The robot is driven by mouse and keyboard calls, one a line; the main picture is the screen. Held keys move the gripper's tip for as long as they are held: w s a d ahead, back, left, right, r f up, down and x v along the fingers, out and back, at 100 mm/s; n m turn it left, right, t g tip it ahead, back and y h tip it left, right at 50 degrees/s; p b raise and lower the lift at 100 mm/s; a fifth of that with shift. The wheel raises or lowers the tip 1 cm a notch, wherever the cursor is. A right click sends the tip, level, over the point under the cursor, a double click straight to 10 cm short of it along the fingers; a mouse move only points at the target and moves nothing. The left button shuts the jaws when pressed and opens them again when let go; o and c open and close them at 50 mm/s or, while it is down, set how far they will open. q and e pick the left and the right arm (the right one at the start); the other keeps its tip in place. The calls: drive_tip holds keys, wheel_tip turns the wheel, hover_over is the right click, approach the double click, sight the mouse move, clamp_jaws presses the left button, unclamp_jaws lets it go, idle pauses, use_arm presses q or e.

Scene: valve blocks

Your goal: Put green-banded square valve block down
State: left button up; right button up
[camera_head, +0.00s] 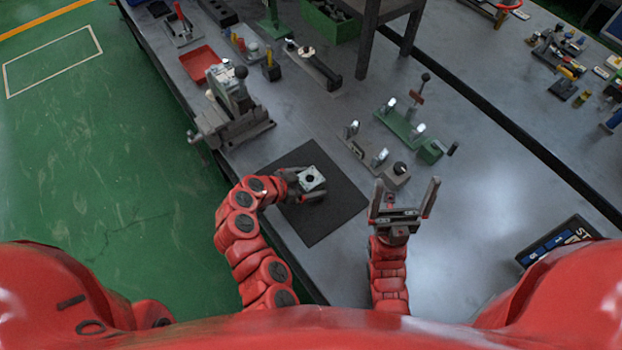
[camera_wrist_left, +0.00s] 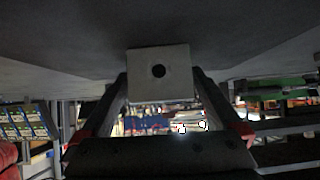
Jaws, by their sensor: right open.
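The square valve block (camera_head: 311,178) is a light grey square with a dark round hole; I cannot make out a green band on it. It is over the upper part of the black mat (camera_head: 325,220). My left gripper (camera_head: 305,182) reaches it from the left and its fingers are closed against the block's sides. In the left wrist view the block (camera_wrist_left: 160,88) sits between both fingertips, close to the dark surface. I cannot tell whether it touches the mat. My right gripper (camera_head: 404,202) is open and empty, to the right of the mat.
A grey vise (camera_head: 232,115) stands left of the mat at the table edge. A grey clamp fixture (camera_head: 372,157) and a green clamp fixture (camera_head: 410,130) stand to the upper right. A red tray (camera_head: 200,64) lies further back. The lower mat is bare.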

use_arm(q)
drive_tip(key=shift+w+d+f, duration=0.1)
drive_tip(key=shift+w+f, duration=0.05)
drive_tip(key=shift+w, duration=0.05)
drive_tip(key=c, duration=0.7)
clamp_jaws()
drive_tip(key=shift+r, duration=0.2)
